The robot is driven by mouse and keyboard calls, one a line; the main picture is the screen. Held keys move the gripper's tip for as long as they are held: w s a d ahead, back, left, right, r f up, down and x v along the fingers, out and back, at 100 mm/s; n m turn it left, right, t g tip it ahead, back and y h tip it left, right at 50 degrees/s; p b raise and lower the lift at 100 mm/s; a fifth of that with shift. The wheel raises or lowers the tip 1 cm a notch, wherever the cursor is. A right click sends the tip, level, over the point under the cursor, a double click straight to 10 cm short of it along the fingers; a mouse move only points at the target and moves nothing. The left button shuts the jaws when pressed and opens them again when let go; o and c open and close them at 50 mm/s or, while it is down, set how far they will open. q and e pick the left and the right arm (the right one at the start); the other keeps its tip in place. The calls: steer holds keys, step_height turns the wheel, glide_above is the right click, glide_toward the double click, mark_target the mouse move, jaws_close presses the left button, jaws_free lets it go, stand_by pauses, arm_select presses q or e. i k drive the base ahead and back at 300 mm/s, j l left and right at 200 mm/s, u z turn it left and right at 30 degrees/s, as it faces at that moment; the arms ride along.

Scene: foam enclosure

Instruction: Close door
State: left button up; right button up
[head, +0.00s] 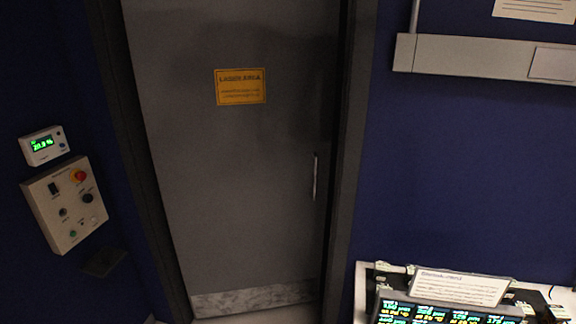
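The grey door (225,190) stands in a dark frame in the middle of the head view. It carries a yellow "LASER AREA" sign (241,87) and a scuffed metal kick plate (253,298) along its bottom. A thin upright handle (315,177) is near its right edge. A narrow dark strip lies between the door's right edge and the frame; I cannot tell whether the door is fully closed or slightly ajar. Neither of my grippers shows in the head view.
On the left blue wall are a control box (68,205) with a red button and a small green display (44,146). A white bench (362,290) with instruments and a label stands at the lower right. A grey wall trunking (485,57) runs at the upper right.

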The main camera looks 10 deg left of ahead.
mark_target(236, 98)
steer(key=i+j+z, duration=0.65)
steer(key=i+j, duration=0.15)
steer(key=i+j+z, duration=0.2)
steer(key=j, duration=0.2)
steer(key=i+j+z, duration=0.45)
steer(key=j, duration=0.35)
steer(key=i+j+z, duration=0.2)
steer(key=j, duration=0.2)
steer(key=j+z, duration=0.2)
steer(key=j, duration=0.25)
